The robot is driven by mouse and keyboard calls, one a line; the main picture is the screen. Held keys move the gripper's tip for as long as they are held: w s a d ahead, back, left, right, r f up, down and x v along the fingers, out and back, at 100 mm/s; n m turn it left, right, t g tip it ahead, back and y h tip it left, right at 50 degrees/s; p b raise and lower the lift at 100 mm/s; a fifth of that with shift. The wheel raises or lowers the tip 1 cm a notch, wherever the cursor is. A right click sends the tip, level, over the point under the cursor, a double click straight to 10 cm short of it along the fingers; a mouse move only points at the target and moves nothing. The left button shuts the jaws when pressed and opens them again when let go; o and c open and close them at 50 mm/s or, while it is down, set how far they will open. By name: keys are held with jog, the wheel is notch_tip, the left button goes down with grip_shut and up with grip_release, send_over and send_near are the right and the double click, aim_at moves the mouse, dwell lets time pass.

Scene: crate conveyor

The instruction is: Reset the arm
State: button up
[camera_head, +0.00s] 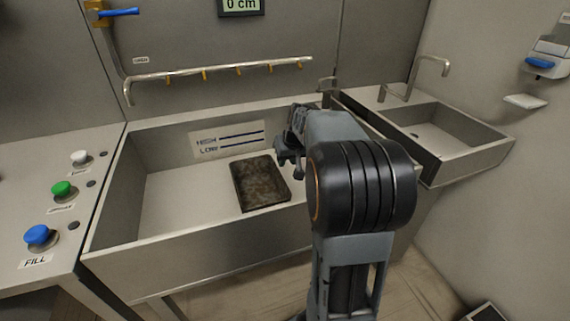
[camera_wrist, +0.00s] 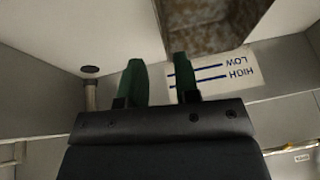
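My gripper (camera_head: 292,150) is over the right part of a large metal sink basin (camera_head: 183,257), near a dark, mottled rectangular block (camera_head: 260,182) that lies on the basin floor. In the wrist view my gripper (camera_wrist: 158,80) shows two dark green fingers apart, with nothing between them. The block (camera_wrist: 205,22) also shows in the wrist view, beyond the fingers at the top. My arm reaches up from the bottom right of the head view and hides the right end of the basin.
A panel (camera_head: 92,205) with white, green and blue buttons stands at left. A pipe (camera_head: 220,70) with several yellow nozzles runs along the back wall. A smaller sink (camera_head: 470,150) with a tap is at right. A display (camera_head: 241,5) reads 0 cm. The basin's left side is clear.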

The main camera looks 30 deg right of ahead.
jog(key=shift+s+r, duration=0.2)
jog(key=shift+r, duration=0.3)
jog(key=s+a+r+n+g+p, duration=0.1)
jog(key=s+a+r+n+p, duration=0.1)
jog(key=s+a+r+p, duration=1.4)
jog(key=s+a+p, duration=0.2)
jog(key=p, duration=0.1)
jog(key=shift+s+n, duration=0.25)
jog(key=shift+n, duration=0.15)
jog(key=shift+c, duration=0.4)
